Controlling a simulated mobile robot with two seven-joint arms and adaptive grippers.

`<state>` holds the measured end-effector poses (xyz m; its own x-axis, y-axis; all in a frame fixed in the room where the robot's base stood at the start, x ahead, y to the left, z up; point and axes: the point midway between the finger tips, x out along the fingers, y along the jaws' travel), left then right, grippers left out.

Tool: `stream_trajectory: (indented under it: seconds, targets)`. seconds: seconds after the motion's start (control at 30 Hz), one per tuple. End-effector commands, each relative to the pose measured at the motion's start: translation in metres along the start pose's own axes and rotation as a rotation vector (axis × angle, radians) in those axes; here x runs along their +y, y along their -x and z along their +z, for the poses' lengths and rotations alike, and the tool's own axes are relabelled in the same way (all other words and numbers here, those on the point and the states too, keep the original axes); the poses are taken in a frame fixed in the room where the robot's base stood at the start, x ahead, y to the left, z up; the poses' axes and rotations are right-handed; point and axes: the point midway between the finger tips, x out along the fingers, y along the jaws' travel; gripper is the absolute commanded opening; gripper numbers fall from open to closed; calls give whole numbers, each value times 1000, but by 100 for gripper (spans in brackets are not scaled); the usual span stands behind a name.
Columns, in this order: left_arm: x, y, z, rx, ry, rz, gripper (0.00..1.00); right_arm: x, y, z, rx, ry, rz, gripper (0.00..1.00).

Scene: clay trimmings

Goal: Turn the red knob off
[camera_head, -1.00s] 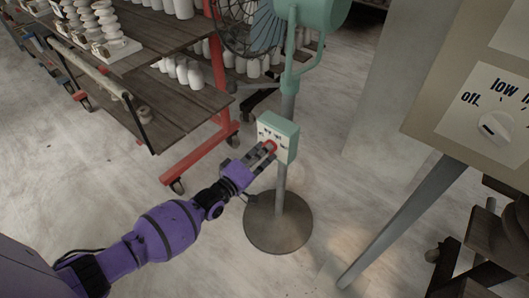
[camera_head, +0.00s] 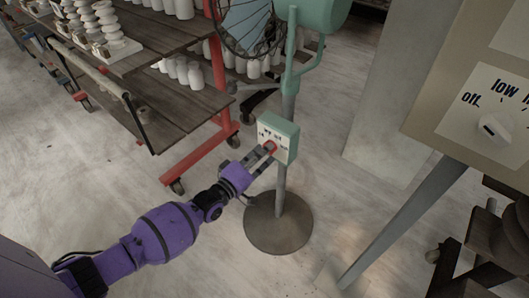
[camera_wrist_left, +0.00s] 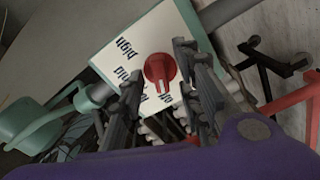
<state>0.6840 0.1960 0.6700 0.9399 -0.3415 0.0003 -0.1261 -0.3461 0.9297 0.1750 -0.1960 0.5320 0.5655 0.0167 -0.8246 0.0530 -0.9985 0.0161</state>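The red knob (camera_head: 269,146) is on the front of a pale control box with a green casing (camera_head: 284,134), on the stand of a green fan. My left gripper (camera_head: 262,158) is just in front of the knob, its fingers apart. In the left wrist view the red knob (camera_wrist_left: 160,70) shows between the spread fingertips, with a visible gap on the left side; contact on the right is hard to tell. The knob's white mark points towards the lower label, which appears to read "off". The box face (camera_wrist_left: 187,30) also carries a "High" label. My right gripper is not in view.
The fan's round base (camera_head: 278,238) stands on the pale floor. A red-framed wooden cart (camera_head: 165,125) with white pottery is at the left. A larger panel (camera_head: 480,110) with a white knob and a slanted leg is at the right.

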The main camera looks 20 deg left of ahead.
Motion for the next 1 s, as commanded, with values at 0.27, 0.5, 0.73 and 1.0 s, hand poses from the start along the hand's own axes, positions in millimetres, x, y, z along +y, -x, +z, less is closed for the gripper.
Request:
stream_trajectory:
  seconds: [0.27,0.5,0.73,1.0]
  targets:
    - [-2,54,0,-1,1,-4,32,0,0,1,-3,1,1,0]
    - [-1,98,0,0,0,-3,32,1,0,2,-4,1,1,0]
    - [0,115,0,0,1,-2,32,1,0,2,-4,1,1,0]
    - [0,115,0,0,0,-1,32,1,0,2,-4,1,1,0]
